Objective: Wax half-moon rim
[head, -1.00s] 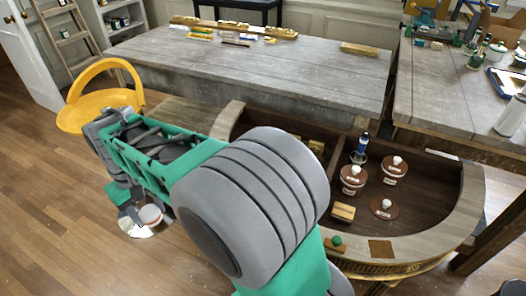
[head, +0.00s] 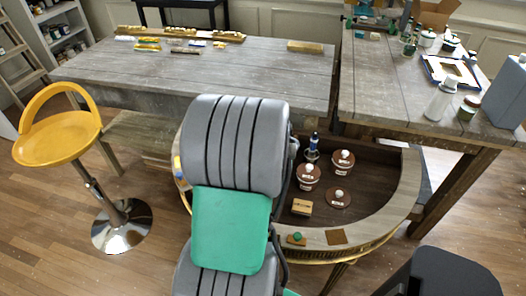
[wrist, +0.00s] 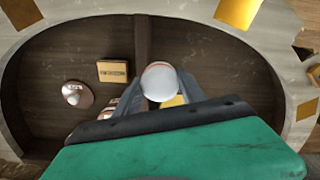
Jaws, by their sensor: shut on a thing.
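The half-moon console (head: 400,205) has a pale curved rim around a dark wooden well with a divider. The rim also curves across the wrist view (wrist: 212,12). My gripper (wrist: 158,90) is shut on a small round white-topped thing (wrist: 160,80), held above the well near the divider. In the head view my arm hides the gripper and that thing. Two brown jars with white knobs (head: 308,176) (head: 343,161) stand in the well. A low brown lid-like disc with a white knob (head: 338,198) lies beside them. A green-knobbed pad (head: 297,239) and a brown square (head: 337,237) lie on the front rim.
A blue-topped bottle (head: 312,146) and a labelled tan block (head: 302,207) are in the well; the block also shows in the wrist view (wrist: 113,71). Grey worktables (head: 260,65) (head: 400,95) stand behind. A yellow stool (head: 58,140) stands left. Gold squares (wrist: 238,12) sit on the rim.

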